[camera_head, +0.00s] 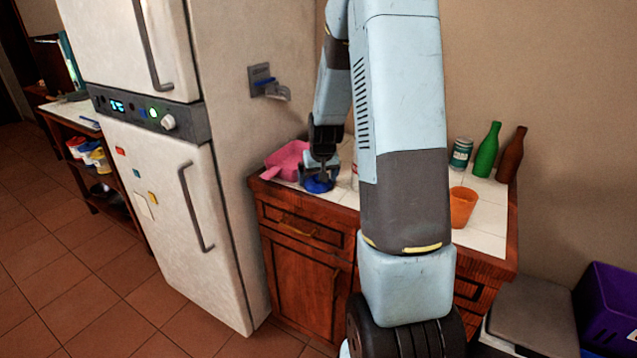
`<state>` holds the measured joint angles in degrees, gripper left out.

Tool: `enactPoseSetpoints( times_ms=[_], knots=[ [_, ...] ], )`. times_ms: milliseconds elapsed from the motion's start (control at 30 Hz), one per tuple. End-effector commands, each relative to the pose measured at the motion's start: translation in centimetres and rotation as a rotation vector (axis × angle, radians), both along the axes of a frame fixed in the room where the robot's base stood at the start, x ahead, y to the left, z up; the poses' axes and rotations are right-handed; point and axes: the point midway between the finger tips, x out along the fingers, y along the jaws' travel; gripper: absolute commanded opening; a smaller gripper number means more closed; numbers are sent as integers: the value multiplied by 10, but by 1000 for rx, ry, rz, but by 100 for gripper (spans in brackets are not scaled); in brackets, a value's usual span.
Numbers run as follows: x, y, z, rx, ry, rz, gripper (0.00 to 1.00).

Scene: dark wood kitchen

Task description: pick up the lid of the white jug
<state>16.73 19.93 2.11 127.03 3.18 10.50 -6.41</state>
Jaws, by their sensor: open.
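My gripper (321,176) points down at the left part of the counter, over a small blue round thing (317,186). The gripper is open. Its fingers are small and dark here, and I cannot tell whether they touch the blue thing or whether that thing is a lid. I cannot make out a white jug clearly. A pale sliver (355,172) shows beside my arm, but my arm hides most of that spot.
A pink container (285,160) lies close to the left of my gripper, near the white fridge (160,190). The tiled counter (486,218) has some free room there.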

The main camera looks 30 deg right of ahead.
Motion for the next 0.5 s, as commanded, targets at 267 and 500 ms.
enactPoseSetpoints(
  times_ms=[267, 500],
  knots=[
    [0, 0, 0, 0, 0, 0, 78],
    [0, 1, 0, 0, 0, 1, 64]
  ],
)
